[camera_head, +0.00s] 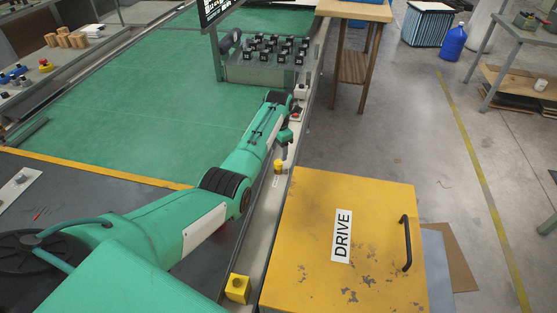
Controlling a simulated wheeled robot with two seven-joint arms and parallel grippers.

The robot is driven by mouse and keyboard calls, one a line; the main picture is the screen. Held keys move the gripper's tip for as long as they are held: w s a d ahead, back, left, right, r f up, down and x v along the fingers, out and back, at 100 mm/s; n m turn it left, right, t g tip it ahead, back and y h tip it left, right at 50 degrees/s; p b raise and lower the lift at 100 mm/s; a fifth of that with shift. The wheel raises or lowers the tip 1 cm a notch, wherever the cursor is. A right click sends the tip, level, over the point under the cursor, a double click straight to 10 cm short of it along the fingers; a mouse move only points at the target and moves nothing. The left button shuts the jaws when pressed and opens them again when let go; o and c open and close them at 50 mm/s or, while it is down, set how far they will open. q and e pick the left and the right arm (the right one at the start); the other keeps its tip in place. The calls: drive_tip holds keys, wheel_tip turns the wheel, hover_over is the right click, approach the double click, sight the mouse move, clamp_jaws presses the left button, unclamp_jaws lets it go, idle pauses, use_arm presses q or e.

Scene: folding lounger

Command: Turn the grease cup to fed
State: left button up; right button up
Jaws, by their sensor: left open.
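A small yellow cup-like fitting (279,166) sits on the pale rail along the right edge of the green bed, with a small pale label in front of it. It looks like the grease cup, but its setting is too small to read. My left arm reaches in from the lower left, and its wrist bends down over the rail. My left gripper (284,150) is open just beyond and above the yellow fitting. The fingers are small and dark, and I cannot tell whether they touch it. My right gripper is out of view.
A yellow DRIVE cabinet (313,230) with a black handle stands right of the rail. A yellow box with a dark button (237,288) is on the near rail. A red button (295,117) and a rack of dark knobs (266,73) lie beyond.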

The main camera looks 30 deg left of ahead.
sight(278, 162)
use_arm(q)
wheel_tip(278, 162, down, 6)
drive_tip(key=shift+f+b, duration=0.1)
drive_tip(key=shift+b, duration=0.2)
drive_tip(key=c, duration=1)
